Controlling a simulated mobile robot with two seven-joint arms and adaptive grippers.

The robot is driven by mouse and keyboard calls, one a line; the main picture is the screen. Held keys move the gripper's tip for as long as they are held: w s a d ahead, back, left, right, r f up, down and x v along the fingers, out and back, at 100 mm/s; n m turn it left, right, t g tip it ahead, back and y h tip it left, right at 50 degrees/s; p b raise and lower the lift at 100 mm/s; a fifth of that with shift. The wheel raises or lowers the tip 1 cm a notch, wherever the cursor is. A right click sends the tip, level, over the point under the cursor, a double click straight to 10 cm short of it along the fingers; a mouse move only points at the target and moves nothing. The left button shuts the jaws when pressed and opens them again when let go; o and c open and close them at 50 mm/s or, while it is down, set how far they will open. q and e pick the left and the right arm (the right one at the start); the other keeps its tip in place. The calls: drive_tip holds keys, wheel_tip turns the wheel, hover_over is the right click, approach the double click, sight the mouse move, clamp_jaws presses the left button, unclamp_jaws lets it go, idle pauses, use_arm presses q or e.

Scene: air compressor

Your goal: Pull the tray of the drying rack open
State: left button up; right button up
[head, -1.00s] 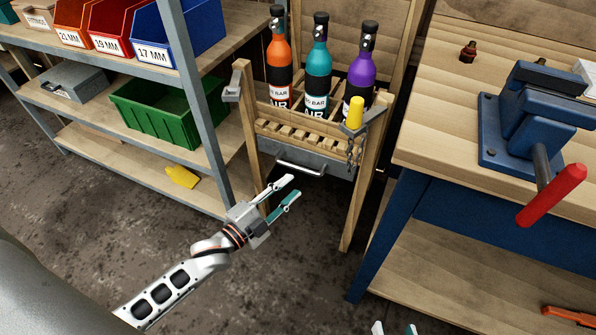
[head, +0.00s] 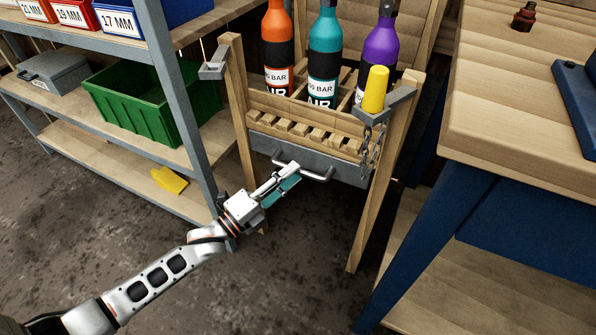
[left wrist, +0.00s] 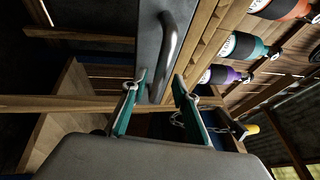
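The drying rack is a wooden stand (head: 362,225) with a grey metal tray (head: 345,172) below its slats. The tray front sits in line with the frame and has a silver bar handle (head: 318,178). The tray (left wrist: 146,40) and handle (left wrist: 170,50) also show in the left wrist view. My left gripper (head: 288,178) is at the left part of the handle. In the left wrist view my left gripper (left wrist: 160,77) has its fingers apart, with one end of the handle appearing between them; contact cannot be told. My right gripper is out of view.
Orange (head: 279,50), teal (head: 324,60) and purple (head: 380,50) bottles stand in the rack. Shelving with a green bin (head: 140,100) is left; a workbench (head: 520,110) is right. Floor before the rack is clear.

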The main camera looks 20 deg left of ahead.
use_arm(q)
drive_tip(key=shift+x, duration=1.35)
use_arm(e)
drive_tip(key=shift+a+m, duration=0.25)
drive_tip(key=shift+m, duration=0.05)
use_arm(q)
clamp_jaws()
